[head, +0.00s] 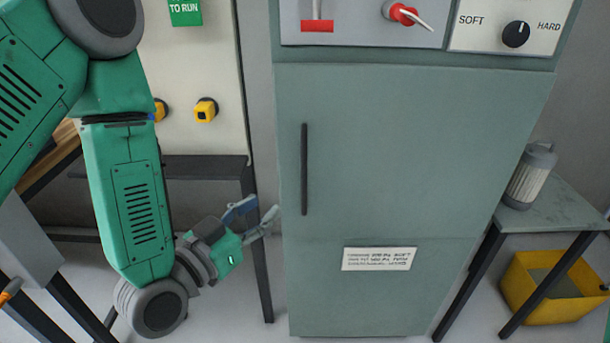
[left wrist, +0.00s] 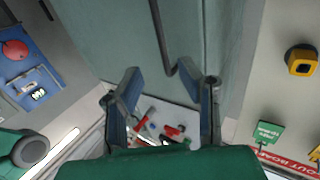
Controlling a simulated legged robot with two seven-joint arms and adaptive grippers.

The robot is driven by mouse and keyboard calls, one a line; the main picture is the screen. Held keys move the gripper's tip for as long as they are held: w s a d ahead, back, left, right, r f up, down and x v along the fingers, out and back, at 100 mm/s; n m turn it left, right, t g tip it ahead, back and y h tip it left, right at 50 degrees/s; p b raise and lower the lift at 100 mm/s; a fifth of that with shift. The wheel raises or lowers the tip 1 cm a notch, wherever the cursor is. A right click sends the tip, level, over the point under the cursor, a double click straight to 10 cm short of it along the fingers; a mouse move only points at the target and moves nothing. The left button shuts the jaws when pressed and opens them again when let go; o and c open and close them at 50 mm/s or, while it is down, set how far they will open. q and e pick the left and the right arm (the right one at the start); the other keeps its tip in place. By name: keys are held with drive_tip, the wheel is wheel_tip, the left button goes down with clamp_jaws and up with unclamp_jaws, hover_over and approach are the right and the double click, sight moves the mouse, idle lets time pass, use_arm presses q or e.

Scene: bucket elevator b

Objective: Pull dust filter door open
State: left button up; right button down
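The dust filter door (head: 400,150) is a flat grey-green cabinet door, and it looks shut. Its black vertical bar handle (head: 304,170) is near its left edge. The handle also shows in the left wrist view (left wrist: 160,35), ahead of the fingers. My left gripper (head: 258,212) is left of the cabinet, near the lower end of the handle and apart from it. In the left wrist view its two fingers (left wrist: 170,77) are spread with nothing held between them. My right gripper is in neither view.
A control panel with a red switch (head: 405,14) and a SOFT/HARD knob (head: 516,34) is above the door. A dark table (head: 205,168) stands behind my left arm. At right, a filter canister (head: 530,178) stands on a side table (head: 565,212), above a yellow bin (head: 525,300).

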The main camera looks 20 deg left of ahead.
sight(302, 175)
use_arm(q)
drive_tip(key=b+x, duration=0.6)
drive_tip(key=x, duration=0.7)
drive_tip(key=shift+w+f+b, duration=0.1)
drive_tip(key=shift+w+b, duration=0.2)
drive_tip(key=shift+b, duration=0.05)
drive_tip(key=shift+c, duration=0.4)
clamp_jaws()
